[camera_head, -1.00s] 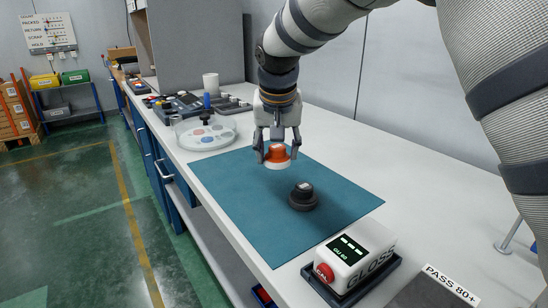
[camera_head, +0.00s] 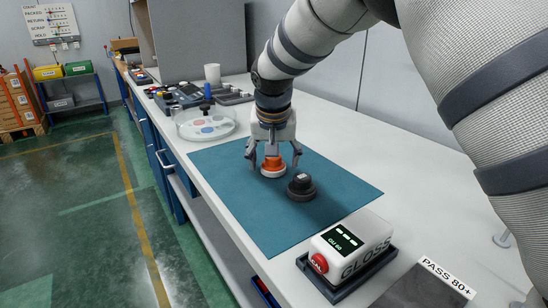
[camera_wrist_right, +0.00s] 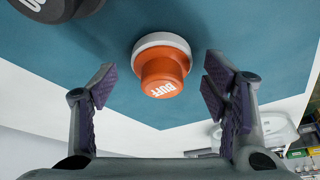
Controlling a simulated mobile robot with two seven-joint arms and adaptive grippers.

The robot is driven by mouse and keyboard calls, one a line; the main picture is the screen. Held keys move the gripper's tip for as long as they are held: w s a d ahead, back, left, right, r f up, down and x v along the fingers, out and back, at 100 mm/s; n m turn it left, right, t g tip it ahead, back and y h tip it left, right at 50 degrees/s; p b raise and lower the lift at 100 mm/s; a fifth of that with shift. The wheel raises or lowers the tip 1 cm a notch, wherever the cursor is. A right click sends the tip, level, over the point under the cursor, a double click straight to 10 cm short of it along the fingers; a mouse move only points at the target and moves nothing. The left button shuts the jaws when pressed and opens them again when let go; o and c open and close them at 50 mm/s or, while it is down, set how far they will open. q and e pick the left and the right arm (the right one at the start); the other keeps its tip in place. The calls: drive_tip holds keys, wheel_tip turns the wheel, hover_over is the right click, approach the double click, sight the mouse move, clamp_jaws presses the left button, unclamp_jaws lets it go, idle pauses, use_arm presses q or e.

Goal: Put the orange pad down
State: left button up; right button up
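The orange pad (camera_head: 273,165) stands upright on its white base on the teal mat (camera_head: 330,190). In the right wrist view the orange pad (camera_wrist_right: 161,70) shows the word BUFF on its top. My right gripper (camera_head: 272,163) is open around the pad. In the right wrist view its fingers (camera_wrist_right: 160,85) are spread wide, with a clear gap between each finger and the pad. My left gripper is not in view.
A black pad (camera_head: 301,187) sits on the mat close beside the orange one. A gloss meter (camera_head: 352,247) stands in a dark tray at the front. A round clear dish (camera_head: 206,126) lies behind the mat. The mat's right part is free.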

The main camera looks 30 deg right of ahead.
drive_tip(key=shift+r, duration=0.25)
drive_tip(key=v, duration=1.1)
drive_tip(key=shift+s+a+r, duration=0.15)
drive_tip(key=shift+s+r, duration=0.05)
drive_tip(key=shift+r, duration=0.05)
